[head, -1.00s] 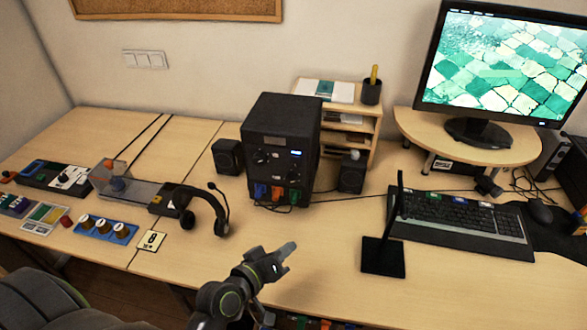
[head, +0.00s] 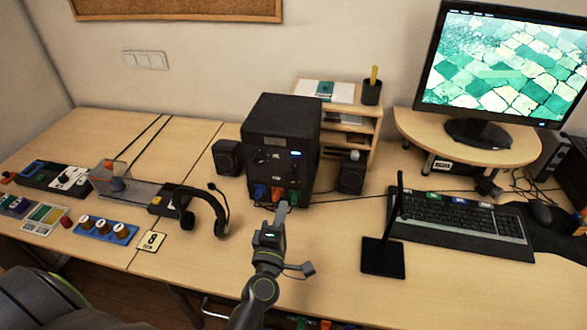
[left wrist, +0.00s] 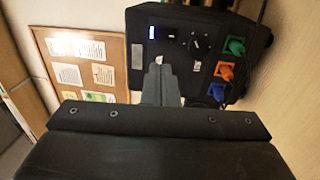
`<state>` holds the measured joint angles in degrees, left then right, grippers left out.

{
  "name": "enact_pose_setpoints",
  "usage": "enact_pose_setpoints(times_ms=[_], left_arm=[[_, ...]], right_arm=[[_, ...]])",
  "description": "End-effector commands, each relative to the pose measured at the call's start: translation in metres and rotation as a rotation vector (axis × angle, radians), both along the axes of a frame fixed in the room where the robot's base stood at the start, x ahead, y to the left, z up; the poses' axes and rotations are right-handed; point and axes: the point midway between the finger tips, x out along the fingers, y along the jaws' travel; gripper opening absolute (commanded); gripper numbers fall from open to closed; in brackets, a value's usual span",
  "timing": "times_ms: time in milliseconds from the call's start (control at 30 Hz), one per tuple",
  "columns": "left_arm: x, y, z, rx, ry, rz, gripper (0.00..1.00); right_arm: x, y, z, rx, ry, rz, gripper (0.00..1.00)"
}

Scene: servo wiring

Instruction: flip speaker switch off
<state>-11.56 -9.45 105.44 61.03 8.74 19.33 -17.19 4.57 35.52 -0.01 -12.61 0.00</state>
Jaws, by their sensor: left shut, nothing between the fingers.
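The speaker is a large black box (head: 284,120) standing on the desk, with knobs, a lit blue-white indicator (head: 297,154) and blue, orange and green plugs low on its front. It also shows in the left wrist view (left wrist: 228,30), turned on its side, with the lit indicator (left wrist: 152,32). My left gripper (head: 283,208) is shut and empty, its fingertips close to the speaker's lower front. The shut fingers (left wrist: 156,72) hide part of the panel in the left wrist view. I cannot make out the switch clearly or tell whether the fingers touch the panel. My right gripper is not in view.
Small black speakers (head: 228,157) (head: 351,173) flank the box. A headset (head: 204,212) lies to the left, a black stand (head: 383,257) and keyboard (head: 461,221) to the right. Cables run by the plugs. Desk in front of the box is mostly clear.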

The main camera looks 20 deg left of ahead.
Motion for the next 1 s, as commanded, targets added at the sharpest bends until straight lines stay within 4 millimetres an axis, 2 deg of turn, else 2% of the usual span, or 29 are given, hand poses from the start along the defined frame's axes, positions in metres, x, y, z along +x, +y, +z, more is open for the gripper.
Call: enact_pose_setpoints(times_ms=[167,267,500,800,1000], left_arm=[[0.003,0.001,0.001,0.002,0.001,-0.002,0.0],[0.012,0.002,0.005,0.003,-0.001,-0.003,0.0],[0.052,0.012,0.011,0.005,-0.002,-0.003,0.0],[0.105,0.025,0.015,0.005,0.0,-0.002,0.0],[0.128,0.03,0.017,0.003,0.0,-0.002,0.0]], right_arm=[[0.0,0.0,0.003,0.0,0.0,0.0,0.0],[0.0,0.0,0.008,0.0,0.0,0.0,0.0],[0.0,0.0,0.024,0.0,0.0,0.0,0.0],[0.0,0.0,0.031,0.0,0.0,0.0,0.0],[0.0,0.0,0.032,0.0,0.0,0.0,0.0]])
